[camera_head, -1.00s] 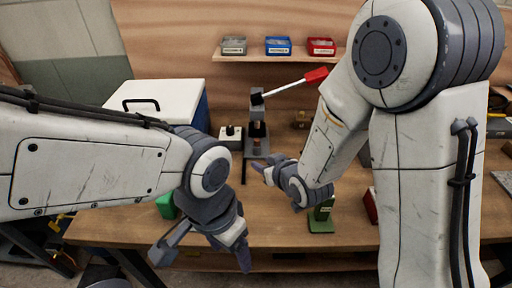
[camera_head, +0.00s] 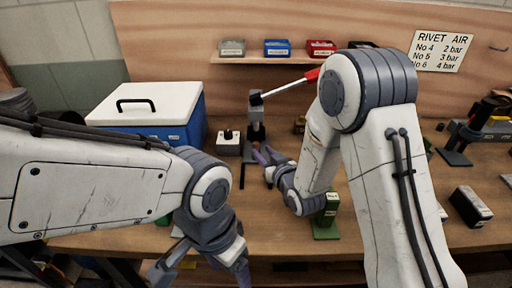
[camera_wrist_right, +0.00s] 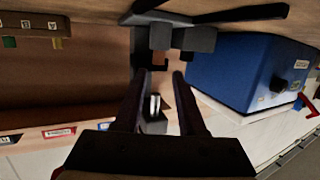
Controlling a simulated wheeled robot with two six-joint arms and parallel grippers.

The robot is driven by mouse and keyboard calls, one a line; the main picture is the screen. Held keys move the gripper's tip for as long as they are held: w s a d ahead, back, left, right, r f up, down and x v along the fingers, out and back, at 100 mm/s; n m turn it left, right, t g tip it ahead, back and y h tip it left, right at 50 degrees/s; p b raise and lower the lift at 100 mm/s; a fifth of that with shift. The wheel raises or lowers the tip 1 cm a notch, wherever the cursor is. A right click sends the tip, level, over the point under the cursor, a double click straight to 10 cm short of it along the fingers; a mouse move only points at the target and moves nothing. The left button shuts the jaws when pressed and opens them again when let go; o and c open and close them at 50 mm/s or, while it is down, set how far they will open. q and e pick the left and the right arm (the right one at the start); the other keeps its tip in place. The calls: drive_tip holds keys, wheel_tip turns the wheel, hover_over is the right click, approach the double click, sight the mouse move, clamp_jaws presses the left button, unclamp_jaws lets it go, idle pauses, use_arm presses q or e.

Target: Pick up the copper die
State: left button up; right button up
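A small copper-brown piece (camera_wrist_right: 159,61), which looks like the copper die, shows in the right wrist view at the grey press (camera_wrist_right: 180,40), just beyond my fingertips. My right gripper (camera_wrist_right: 162,76) is open, with a finger on each side of the line to the piece and nothing clearly held. In the head view my right gripper (camera_head: 262,152) is at the foot of the press (camera_head: 255,105), which has a red-ended lever; its fingers hide the die there. My left gripper (camera_head: 203,268) is open and empty near the bench's front edge.
A blue cooler (camera_head: 195,128) with a white lid stands left of the press. A white block with a black knob (camera_head: 229,143) is beside it. A green stand (camera_head: 326,225) is below my right wrist. A shelf (camera_head: 262,60) with bins hangs behind.

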sight(256, 143)
drive_tip(key=p+x, duration=0.1)
drive_tip(key=x, duration=0.3)
drive_tip(key=shift+w+f, duration=0.1)
drive_tip(key=shift+w, duration=0.2)
clamp_jaws()
